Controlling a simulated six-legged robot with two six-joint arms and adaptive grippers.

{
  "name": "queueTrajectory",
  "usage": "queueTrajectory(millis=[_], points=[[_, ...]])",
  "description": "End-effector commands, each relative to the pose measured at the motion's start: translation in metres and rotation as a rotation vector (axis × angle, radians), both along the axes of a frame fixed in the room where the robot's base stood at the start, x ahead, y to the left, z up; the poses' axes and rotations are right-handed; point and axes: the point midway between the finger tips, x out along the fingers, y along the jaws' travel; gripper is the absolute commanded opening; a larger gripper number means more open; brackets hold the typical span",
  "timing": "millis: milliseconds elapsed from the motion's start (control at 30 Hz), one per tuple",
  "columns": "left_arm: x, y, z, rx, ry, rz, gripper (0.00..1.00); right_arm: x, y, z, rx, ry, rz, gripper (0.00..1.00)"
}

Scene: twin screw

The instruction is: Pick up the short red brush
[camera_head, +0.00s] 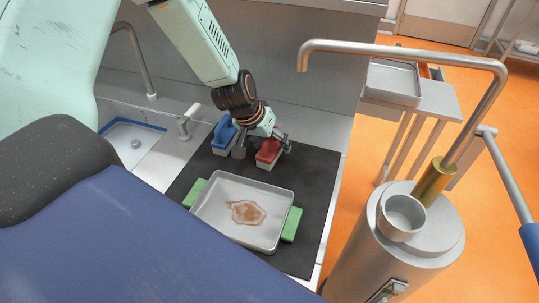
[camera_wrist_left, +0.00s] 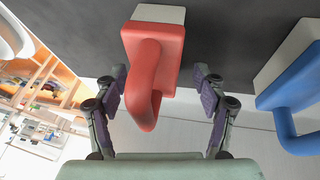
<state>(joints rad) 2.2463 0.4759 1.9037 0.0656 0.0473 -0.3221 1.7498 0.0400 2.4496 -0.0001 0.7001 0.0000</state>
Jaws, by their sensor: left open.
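The short red brush (camera_head: 268,152) stands on the black mat at the back, its white base down. In the left wrist view the red brush (camera_wrist_left: 153,60) fills the middle, with its looped handle reaching toward the camera. My left gripper (camera_head: 264,143) is at the red brush from above. In the left wrist view my left gripper (camera_wrist_left: 160,82) is open, with one finger on each side of the red handle and gaps showing. My right gripper is not in view.
A blue brush (camera_head: 224,136) stands left of the red one; it also shows in the wrist view (camera_wrist_left: 292,95). A metal tray (camera_head: 272,192) with a brown stain and green handles lies in front. A sink (camera_head: 132,140) is at the left, a steel cylinder (camera_head: 400,250) at the right.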

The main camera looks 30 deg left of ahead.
Motion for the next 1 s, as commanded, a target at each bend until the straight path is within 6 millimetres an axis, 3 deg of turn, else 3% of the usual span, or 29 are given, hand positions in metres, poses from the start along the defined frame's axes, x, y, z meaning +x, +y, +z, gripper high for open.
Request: queueTrajectory(millis=[200,900,1000], points=[[0.0004,-0.0001,0.0017,0.0,-0.001,0.0,0.69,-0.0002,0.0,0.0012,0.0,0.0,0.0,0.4],[0.0002,-0.0001,0.0015,0.0,0.0,0.0,0.1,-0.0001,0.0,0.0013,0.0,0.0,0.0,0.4],[0.0004,0.0,0.0017,0.0,-0.001,0.0,0.07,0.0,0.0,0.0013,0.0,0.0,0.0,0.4]])
